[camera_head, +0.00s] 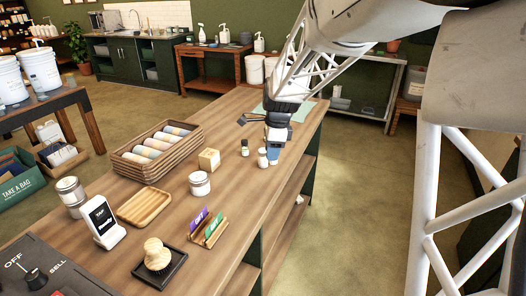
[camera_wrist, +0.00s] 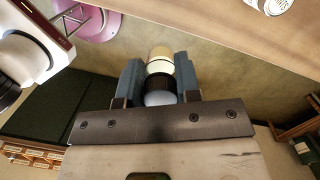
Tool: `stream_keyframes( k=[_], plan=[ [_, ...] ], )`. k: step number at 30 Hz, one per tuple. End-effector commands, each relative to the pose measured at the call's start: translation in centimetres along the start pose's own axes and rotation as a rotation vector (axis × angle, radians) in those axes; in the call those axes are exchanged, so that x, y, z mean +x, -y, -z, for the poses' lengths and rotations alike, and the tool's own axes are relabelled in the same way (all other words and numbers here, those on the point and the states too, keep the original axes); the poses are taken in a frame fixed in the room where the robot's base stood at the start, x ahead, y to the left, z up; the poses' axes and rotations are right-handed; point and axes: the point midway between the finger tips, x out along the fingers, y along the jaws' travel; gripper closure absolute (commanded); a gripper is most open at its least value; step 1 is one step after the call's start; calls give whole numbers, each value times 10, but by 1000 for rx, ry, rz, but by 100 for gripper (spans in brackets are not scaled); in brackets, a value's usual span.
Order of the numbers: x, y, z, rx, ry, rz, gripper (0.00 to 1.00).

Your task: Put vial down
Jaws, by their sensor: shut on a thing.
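A small vial (camera_wrist: 160,65) with a pale yellow part and a black ribbed band sits between the two blue-grey fingers of my gripper (camera_wrist: 157,78) in the wrist view. The fingers are shut on it from both sides. In the head view my gripper (camera_head: 274,148) is low over the far part of the wooden counter (camera_head: 225,175). The held vial is not clearly seen there, and I cannot tell whether it touches the counter. A small dark vial (camera_head: 244,148) and a small white-lidded container (camera_head: 262,158) show just left of the fingers.
A wooden card holder (camera_head: 208,230) is nearer. The counter's right edge is close to the gripper, with open floor beyond.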

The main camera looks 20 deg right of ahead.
Motion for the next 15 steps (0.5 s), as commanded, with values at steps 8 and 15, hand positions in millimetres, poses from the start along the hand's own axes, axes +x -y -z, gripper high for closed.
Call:
stream_keyframes(
  k=[8, 15],
  plan=[
    [0, 1, 0, -1, 0, 0, 92],
    [2, 14, -2, -1, 0, 0, 92]
  ],
)
